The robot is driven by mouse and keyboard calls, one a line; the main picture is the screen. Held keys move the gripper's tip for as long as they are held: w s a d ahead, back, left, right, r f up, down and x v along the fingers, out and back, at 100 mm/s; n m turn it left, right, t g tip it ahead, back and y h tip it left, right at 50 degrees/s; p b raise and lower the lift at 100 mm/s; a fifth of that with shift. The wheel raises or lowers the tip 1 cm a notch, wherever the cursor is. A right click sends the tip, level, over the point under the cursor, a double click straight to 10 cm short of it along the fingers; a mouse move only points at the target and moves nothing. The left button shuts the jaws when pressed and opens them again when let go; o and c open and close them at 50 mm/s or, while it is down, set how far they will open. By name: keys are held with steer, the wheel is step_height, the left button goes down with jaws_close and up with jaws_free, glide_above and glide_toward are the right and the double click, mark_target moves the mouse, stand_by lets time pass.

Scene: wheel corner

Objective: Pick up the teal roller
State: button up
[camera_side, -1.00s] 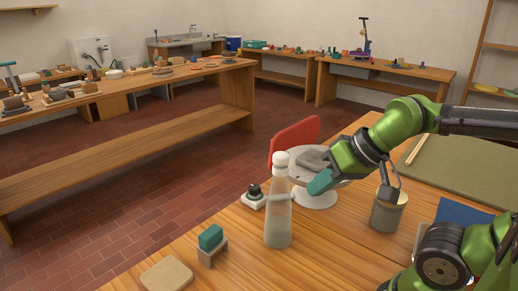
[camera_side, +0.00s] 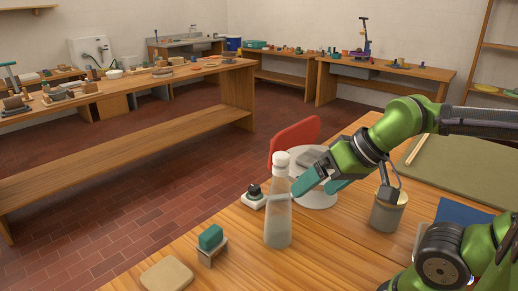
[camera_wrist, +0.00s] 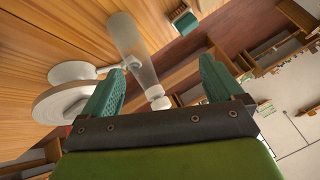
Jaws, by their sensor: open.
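The teal roller (camera_side: 210,237) looks like a short teal block and rests on a small wooden stand (camera_side: 213,254) near the table's front left. It also shows in the wrist view as a small teal shape (camera_wrist: 185,20) at the top, beyond the fingertips. My gripper (camera_side: 318,190) is open and empty above the table, with its teal fingers spread. It is to the right of and farther back than the roller, well apart from it. A clear bottle (camera_side: 278,222) with a white cap stands between roller and gripper; in the wrist view the bottle (camera_wrist: 135,50) shows between the fingers.
A white round wheel (camera_side: 318,201) stands behind the gripper, with a red panel (camera_side: 293,138) beyond. A black knob on a white base (camera_side: 254,196) is behind the bottle. A grey can (camera_side: 388,212) stands right. A beige pad (camera_side: 166,274) lies front left.

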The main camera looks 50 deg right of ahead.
steer(key=w+a+f+g, duration=0.1)
steer(key=n+g+h, duration=0.2)
steer(key=n+g, duration=0.3)
steer(key=g, duration=0.1)
glide_above(210, 232)
steer(key=f, duration=0.1)
step_height(210, 232, down, 12)
steer(key=shift+s+r, duration=0.1)
steer(key=shift+r, duration=0.15)
steer(key=shift+f, duration=2.8)
steer(key=shift+r, duration=0.1)
steer(key=c, duration=1.5)
steer(key=shift+r, duration=0.1)
